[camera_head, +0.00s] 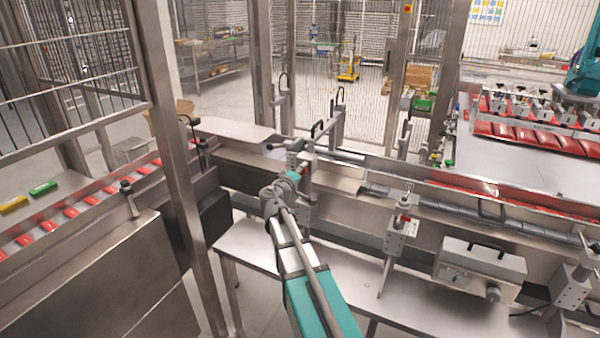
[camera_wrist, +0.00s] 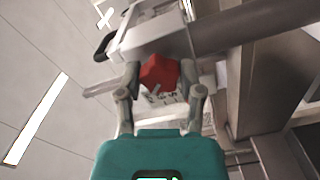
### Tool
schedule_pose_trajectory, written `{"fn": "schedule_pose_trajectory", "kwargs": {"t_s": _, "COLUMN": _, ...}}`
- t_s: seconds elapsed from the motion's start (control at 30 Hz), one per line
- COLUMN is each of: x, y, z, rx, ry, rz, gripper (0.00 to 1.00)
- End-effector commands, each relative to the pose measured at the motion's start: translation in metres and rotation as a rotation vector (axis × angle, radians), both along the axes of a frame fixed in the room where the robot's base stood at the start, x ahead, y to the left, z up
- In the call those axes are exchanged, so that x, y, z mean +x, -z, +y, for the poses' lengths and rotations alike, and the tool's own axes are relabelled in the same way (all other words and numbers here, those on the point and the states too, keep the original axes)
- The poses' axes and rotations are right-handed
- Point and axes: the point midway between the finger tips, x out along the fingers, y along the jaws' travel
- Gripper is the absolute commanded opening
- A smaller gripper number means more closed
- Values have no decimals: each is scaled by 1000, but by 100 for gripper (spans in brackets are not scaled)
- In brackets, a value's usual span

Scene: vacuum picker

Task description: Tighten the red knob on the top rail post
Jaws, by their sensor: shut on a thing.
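The red knob (camera_wrist: 158,72) sits between the two fingertips of my gripper (camera_wrist: 161,80) in the wrist view. The fingers are closed in on it from both sides. Behind the knob is the metal block of the rail post (camera_wrist: 155,35), with a black handle on its left side and a dark rail running off to the right. In the head view my gripper (camera_head: 297,176) is at the post (camera_head: 303,208) beside the conveyor. The arm and gripper hide most of the knob there.
A steel bench (camera_head: 262,243) lies below my arm. A similar post (camera_head: 402,230) and a metal box with a handle (camera_head: 480,268) stand to the right. An upright frame post (camera_head: 172,130) is close on the left. Red packs (camera_head: 72,212) lie on the left conveyor.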

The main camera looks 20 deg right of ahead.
Motion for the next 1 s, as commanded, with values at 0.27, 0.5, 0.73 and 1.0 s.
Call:
{"fn": "schedule_pose_trajectory", "kwargs": {"t_s": 0.27, "x": -1, "y": 0, "z": -2, "rx": 162, "ry": 5, "rz": -206, "gripper": 1}}
{"fn": "schedule_pose_trajectory", "kwargs": {"t_s": 0.5, "x": -2, "y": 0, "z": -2, "rx": 300, "ry": 5, "rz": -384, "gripper": 1}}
{"fn": "schedule_pose_trajectory", "kwargs": {"t_s": 0.73, "x": -2, "y": 0, "z": -2, "rx": 409, "ry": 6, "rz": -524, "gripper": 1}}
{"fn": "schedule_pose_trajectory", "kwargs": {"t_s": 1.0, "x": -2, "y": 0, "z": -2, "rx": 479, "ry": 6, "rz": -615, "gripper": 1}}
